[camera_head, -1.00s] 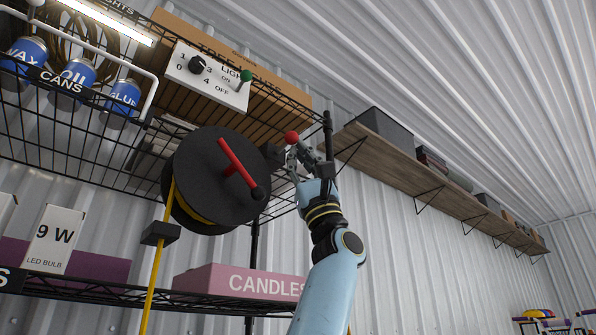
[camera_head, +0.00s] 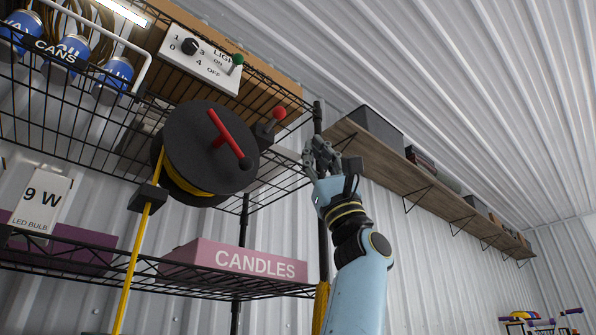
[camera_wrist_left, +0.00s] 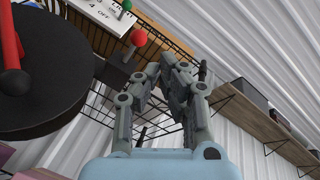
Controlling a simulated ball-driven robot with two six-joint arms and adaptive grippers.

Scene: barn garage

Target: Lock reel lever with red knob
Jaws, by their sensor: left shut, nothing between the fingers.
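The black reel (camera_head: 211,148) hangs on the wire shelf, with a red crank handle across its face and a yellow strap running down from it. The lever's red knob (camera_head: 279,113) stands at the reel's upper right on a dark bracket. In the left wrist view the red knob (camera_wrist_left: 138,38) is above and left of the fingers, with the reel (camera_wrist_left: 40,75) at the left edge. My left gripper (camera_head: 319,146) is shut and empty, to the right of and a little below the knob, apart from it. My right gripper is not in view.
A light switch panel (camera_head: 203,60) with a green-knobbed lever sits above the reel. A black shelf post (camera_head: 320,180) stands beside my left gripper. A wooden wall shelf (camera_head: 400,170) runs off to the right. A pink candles box (camera_head: 235,262) is below.

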